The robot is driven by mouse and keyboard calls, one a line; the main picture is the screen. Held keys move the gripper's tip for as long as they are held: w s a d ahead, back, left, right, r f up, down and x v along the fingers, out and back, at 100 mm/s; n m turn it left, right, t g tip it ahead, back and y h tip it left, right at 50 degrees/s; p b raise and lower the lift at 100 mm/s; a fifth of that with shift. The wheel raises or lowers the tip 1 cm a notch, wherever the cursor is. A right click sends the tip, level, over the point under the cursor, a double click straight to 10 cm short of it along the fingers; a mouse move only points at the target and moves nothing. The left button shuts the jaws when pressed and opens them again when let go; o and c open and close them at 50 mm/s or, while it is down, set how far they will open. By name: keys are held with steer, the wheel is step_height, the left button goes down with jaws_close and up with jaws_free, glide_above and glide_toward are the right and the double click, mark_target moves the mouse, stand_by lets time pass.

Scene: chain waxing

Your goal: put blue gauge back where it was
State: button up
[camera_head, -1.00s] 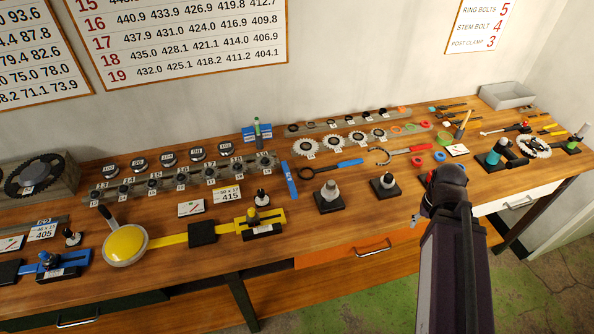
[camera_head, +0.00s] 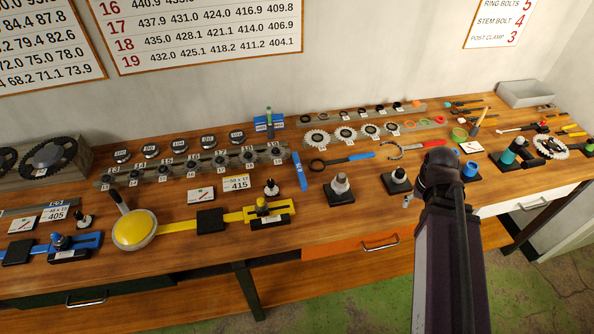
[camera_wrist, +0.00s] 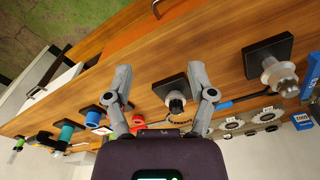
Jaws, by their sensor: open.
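A flat blue strip (camera_head: 300,171), which looks like the blue gauge, lies on the wooden bench right of the numbered sprocket row. Its end also shows at the right edge of the wrist view (camera_wrist: 313,72). My gripper (camera_wrist: 160,76) is open and empty. Its two grey fingers are spread above the bench, with a black-based post (camera_wrist: 174,88) seen between them. In the head view my arm hides most of the gripper, which is over the right half of the bench, well right of the blue strip.
Two black-based posts (camera_head: 341,188) stand between the strip and my arm. A blue-handled tool (camera_head: 345,159) and a red-handled hook tool (camera_head: 425,146) lie behind them. A yellow slide fixture (camera_head: 230,215) and a blue slide fixture (camera_head: 59,246) are at left. A grey tray (camera_head: 527,94) sits back right.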

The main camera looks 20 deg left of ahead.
steer(key=w+a+n+t, duration=0.1)
steer(key=w+a, duration=0.2)
steer(key=a, duration=0.3)
steer(key=w+a+n+b, duration=0.1)
steer(key=w+a, duration=0.1)
steer(key=a, duration=0.4)
steer(key=w+a+n+t, duration=0.1)
steer(key=w+a, duration=0.2)
steer(key=a, duration=0.2)
steer(key=n+t+y+b, duration=0.1)
steer(key=n+y, duration=0.1)
steer(key=n, duration=0.1)
glide_toward(299, 168)
steer(key=a+v, duration=0.1)
steer(key=v, duration=0.2)
steer(key=shift+s+d+r, duration=0.1)
steer(key=shift+s+d, duration=0.1)
steer(key=shift+d, duration=0.45)
steer(key=b+x, duration=0.8)
steer(key=shift+w+a+f, duration=0.15)
steer(key=shift+f, duration=0.1)
steer(key=shift+f, duration=0.1)
steer(key=shift+b+x, duration=2.4)
steer(key=shift+x, duration=0.05)
steer(key=shift+c, duration=0.2)
jaws_close()
